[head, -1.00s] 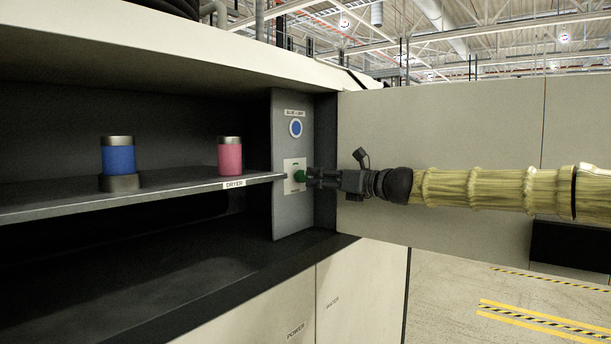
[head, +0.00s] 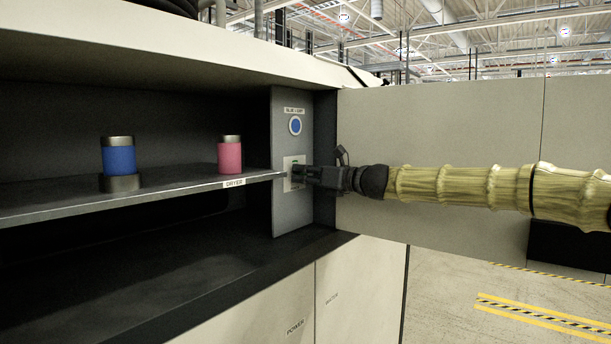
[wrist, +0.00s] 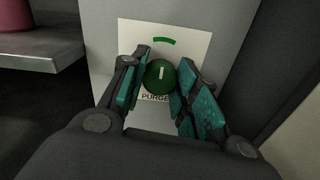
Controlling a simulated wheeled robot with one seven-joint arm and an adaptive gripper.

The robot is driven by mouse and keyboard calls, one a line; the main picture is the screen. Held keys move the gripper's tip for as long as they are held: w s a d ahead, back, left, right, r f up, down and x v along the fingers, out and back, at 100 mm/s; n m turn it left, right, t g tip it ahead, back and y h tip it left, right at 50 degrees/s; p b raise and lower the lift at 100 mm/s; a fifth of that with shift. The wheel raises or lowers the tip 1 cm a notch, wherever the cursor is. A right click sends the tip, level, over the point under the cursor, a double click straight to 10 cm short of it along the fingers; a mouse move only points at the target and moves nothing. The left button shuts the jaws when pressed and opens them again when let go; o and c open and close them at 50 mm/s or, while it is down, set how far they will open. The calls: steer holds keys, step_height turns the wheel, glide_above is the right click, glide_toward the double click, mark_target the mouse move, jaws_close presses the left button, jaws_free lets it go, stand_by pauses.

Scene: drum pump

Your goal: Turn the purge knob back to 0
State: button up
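The purge knob (wrist: 160,77) is round and dark green with a short white pointer line, nearly upright in the wrist view. It sits on a white plate (wrist: 192,36) with a green arc above the knob and the word PURGE below. My gripper (wrist: 164,84) is open, with one teal-padded finger on each side of the knob. The fingertips are very close to the knob's sides; whether they touch is unclear. In the head view my gripper (head: 297,174) is at the plate on the grey panel (head: 291,215) and largely hides the knob.
A blue round button (head: 295,126) is above the plate. The dryer shelf (head: 190,187) ends just left of the plate, holding a blue canister (head: 118,157) and a pink canister (head: 230,156). A pale wall (head: 440,115) is behind my arm.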

steer(key=shift+c, duration=0.4)
steer(key=shift+n+b, duration=6.55)
steer(key=shift+n, duration=2.35)
steer(key=o, duration=1)
